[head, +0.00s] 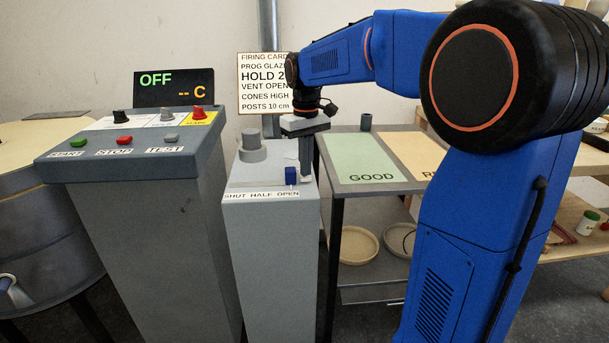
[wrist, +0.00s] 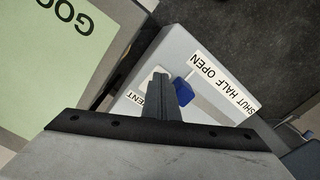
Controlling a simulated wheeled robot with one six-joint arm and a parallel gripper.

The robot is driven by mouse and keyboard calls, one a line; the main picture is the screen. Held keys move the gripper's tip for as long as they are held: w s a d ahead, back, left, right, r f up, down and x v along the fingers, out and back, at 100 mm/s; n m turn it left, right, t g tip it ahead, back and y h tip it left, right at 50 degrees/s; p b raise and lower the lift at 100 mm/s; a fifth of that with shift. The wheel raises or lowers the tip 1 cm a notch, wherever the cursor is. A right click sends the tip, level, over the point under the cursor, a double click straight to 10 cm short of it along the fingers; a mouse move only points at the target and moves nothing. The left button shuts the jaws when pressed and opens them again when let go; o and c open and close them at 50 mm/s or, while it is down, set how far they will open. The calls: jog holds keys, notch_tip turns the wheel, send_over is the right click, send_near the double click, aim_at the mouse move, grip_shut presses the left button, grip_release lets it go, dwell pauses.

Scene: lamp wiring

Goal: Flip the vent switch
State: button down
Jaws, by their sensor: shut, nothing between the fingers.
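The vent switch is a blue knob (head: 291,176) on top of a grey box (head: 270,240). A white label (head: 261,195) along the box's front edge reads SHUT HALF OPEN, and the knob stands at the OPEN end. The wrist view shows the knob (wrist: 181,92) near the word OPEN, with a slot running from it towards SHUT. My gripper (head: 306,176) points down, shut and empty, just right of the knob. In the wrist view its fingertips (wrist: 158,88) are close beside the knob; I cannot tell whether they touch it. They partly hide the VENT label.
A grey cylinder (head: 252,147) rises from the box behind the knob. The control console (head: 140,150) with buttons and an OFF display stands left. The table with the green GOOD mat (head: 360,158) is right.

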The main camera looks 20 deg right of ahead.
jog(key=shift+f, duration=0.45)
dwell(0.4)
jog(key=shift+r, duration=3.5)
jog(key=shift+s, duration=0.1)
jog(key=shift+s, duration=0.35)
jog(key=s+f+t, duration=0.1)
jog(key=s+f, duration=0.4)
jog(key=s, duration=0.5)
jog(key=s+a+f+m+t, duration=0.1)
jog(key=s+f, duration=0.4)
jog(key=s, duration=0.5)
jog(key=s+f+m+t, duration=0.1)
jog(key=s+f+t, duration=0.1)
jog(key=s+f, duration=0.3)
jog(key=shift+s+a+f+t, duration=0.25)
jog(key=shift+s+t, duration=0.15)
jog(key=shift+s, duration=2)
